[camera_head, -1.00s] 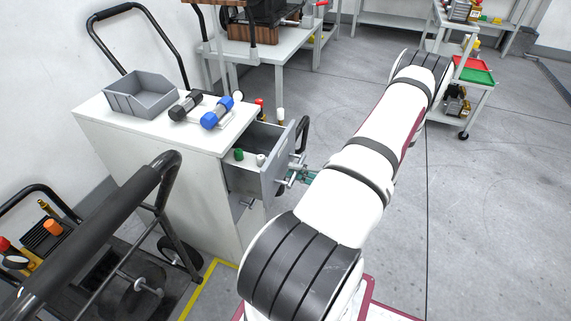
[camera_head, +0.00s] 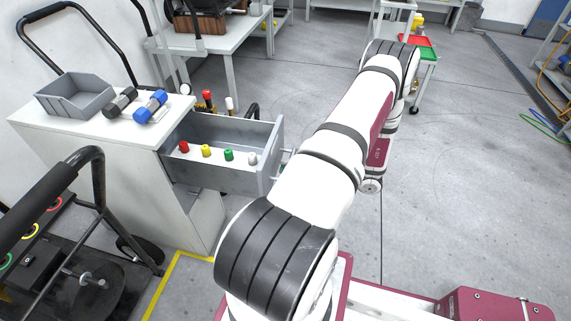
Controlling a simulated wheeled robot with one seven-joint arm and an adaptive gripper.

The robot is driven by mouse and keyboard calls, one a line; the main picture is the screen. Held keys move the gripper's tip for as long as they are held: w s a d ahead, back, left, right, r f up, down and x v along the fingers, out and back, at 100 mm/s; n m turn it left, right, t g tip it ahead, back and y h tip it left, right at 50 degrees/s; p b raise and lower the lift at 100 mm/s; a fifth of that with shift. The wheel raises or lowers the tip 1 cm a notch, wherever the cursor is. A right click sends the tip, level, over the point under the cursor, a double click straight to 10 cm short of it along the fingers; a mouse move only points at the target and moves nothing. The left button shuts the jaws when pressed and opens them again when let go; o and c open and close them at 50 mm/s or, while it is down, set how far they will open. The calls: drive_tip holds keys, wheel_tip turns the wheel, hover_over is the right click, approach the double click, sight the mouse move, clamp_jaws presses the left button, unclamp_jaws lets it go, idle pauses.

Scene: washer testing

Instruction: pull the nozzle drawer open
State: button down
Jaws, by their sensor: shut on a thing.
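The grey nozzle drawer (camera_head: 218,181) is pulled far out of the white cabinet (camera_head: 115,165). Inside it a red nozzle (camera_head: 184,147), a yellow nozzle (camera_head: 206,151), a green nozzle (camera_head: 228,155) and a white nozzle (camera_head: 252,158) stand in a row. My gripper (camera_head: 286,164) is at the drawer's front, shut on its handle. My arm hides most of the gripper, and only a small part of it and the handle shows beside the drawer front.
A grey bin (camera_head: 76,96) and two cylinders, one black (camera_head: 121,102) and one blue (camera_head: 150,106), lie on the cabinet top. A black-handled cart (camera_head: 75,215) stands at the left front. The floor right of my arm is clear.

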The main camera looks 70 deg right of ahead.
drive_tip(key=c, duration=1.6)
unclamp_jaws()
drive_tip(key=s+d, duration=0.1)
drive_tip(key=s, duration=1.1)
drive_tip(key=shift+d, duration=0.1)
